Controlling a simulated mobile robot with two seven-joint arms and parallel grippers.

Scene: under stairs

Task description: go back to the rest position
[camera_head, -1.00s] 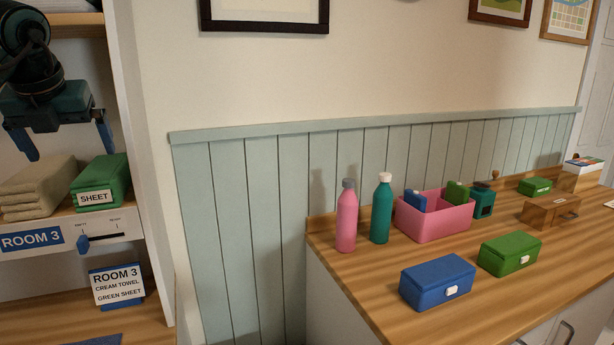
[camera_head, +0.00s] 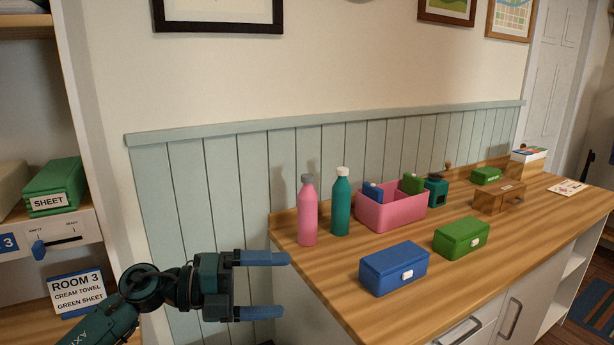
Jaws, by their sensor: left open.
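My left gripper (camera_head: 272,286) is at the lower middle of the head view, in front of the green panelled wall and left of the wooden counter (camera_head: 420,313). Its two blue fingers are spread apart, point right and hold nothing. Its arm comes in from the bottom left. My right gripper is not in view.
Left is a shelf with a green sheet pack (camera_head: 53,188) and a Room 3 card (camera_head: 76,293). The counter bears a pink bottle (camera_head: 307,215), a teal bottle (camera_head: 341,206), a pink bin (camera_head: 392,216), a blue box (camera_head: 393,269) and a green box (camera_head: 461,237).

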